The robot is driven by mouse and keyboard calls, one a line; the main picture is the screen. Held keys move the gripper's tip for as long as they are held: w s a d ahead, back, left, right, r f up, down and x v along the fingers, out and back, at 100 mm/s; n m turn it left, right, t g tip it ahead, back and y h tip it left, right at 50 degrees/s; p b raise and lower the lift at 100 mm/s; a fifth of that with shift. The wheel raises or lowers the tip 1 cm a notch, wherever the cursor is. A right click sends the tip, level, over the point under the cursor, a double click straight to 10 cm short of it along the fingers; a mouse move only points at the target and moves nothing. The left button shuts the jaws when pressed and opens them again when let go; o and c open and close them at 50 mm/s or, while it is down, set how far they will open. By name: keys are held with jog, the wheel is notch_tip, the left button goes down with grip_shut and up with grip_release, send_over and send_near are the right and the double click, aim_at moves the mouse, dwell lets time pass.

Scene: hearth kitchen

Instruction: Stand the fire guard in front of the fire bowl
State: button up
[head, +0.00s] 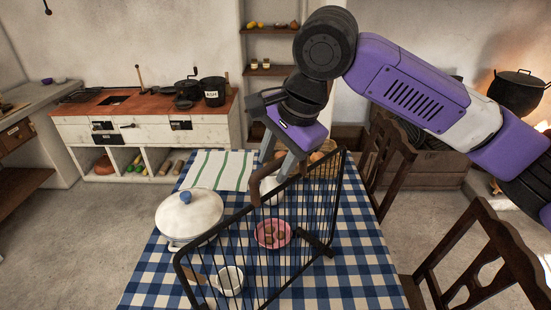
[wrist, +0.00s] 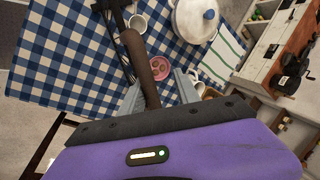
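The fire guard (head: 217,230), a black frame of thin upright bars, stands on the checked table, crossing it diagonally, with a foot at its right side. A brown grip (head: 256,186) sits on its top rail and shows large in the wrist view (wrist: 135,52). My gripper (head: 274,168) points down at this grip. In the wrist view its fingers (wrist: 158,84) are apart on either side of the grip, with a gap visible at the right finger. A lidded black pot (head: 518,92) is by an orange glow at the far right; I cannot make out the fire bowl itself.
The checked table (head: 355,262) also holds a white lidded pot (head: 188,215), a pink bowl (head: 284,226), a white mug (head: 231,281) and a striped cloth (head: 219,169). Wooden chairs (head: 462,240) stand along the right side. Open floor (head: 110,235) lies to the left.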

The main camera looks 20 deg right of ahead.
jog(key=shift+r, duration=0.3)
jog(key=shift+o, duration=0.4)
jog(key=b+v, duration=0.2)
jog(key=v, duration=1)
